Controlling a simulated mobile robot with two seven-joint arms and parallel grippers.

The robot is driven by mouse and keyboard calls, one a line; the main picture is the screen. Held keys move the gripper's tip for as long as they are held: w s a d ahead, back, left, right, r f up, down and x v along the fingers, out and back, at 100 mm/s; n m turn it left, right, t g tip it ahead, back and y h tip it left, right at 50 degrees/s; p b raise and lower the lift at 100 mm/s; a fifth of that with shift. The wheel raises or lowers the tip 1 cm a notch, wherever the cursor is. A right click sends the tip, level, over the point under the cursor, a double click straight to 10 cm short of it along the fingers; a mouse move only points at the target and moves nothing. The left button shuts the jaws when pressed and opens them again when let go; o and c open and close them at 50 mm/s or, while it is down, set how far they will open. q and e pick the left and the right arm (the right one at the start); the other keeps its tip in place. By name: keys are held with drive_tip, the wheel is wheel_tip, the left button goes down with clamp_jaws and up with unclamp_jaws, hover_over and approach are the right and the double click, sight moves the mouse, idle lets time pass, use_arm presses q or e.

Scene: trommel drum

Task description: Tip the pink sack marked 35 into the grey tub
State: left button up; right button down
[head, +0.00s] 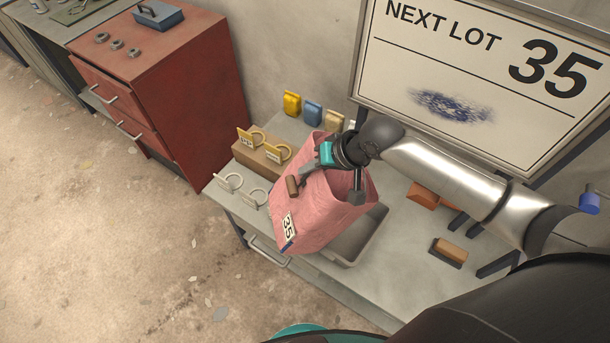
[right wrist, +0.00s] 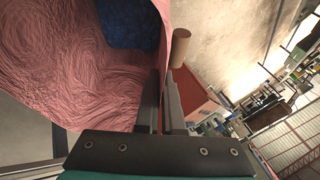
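The pink sack (head: 315,212) hangs over the bench, with a white label reading 35 low on its left side. It hides much of the grey tub (head: 372,237), which shows below and to its right. My right gripper (head: 308,170) is at the sack's upper edge. In the right wrist view the fingers (right wrist: 162,105) are close together on the sack's rim, and the open mouth of the sack (right wrist: 85,80) shows dark blue contents (right wrist: 128,25). A brown cylinder (head: 292,186) sits beside the fingers. I cannot tell whether the sack touches the tub. My left gripper is not seen.
A board (head: 470,85) reading NEXT LOT 35 stands behind the bench. Yellow, blue and tan packets (head: 313,112) line the bench's back. White ring handles (head: 231,182) lie at its left. A brown-handled brush (head: 449,250) lies right. A red cabinet (head: 165,85) stands left.

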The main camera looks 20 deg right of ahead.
drive_tip(key=shift+s+d+f+m+t+y+b, duration=0.2)
drive_tip(key=shift+d+f+y+b, duration=0.7)
drive_tip(key=shift+b, duration=1.9)
drive_tip(key=shift+w+d+f+m+t+y+b, duration=0.2)
drive_tip(key=shift+d+f+m+y+b, duration=0.25)
drive_tip(key=shift+d+y+b, duration=1.6)
drive_tip(key=shift+s+d+f+m+t+y+b, duration=0.1)
drive_tip(key=shift+d+f+m+t+y+b, duration=0.4)
drive_tip(key=shift+b, duration=3.05)
drive_tip(key=shift+f+n, duration=0.15)
drive_tip(key=shift+n, duration=0.1)
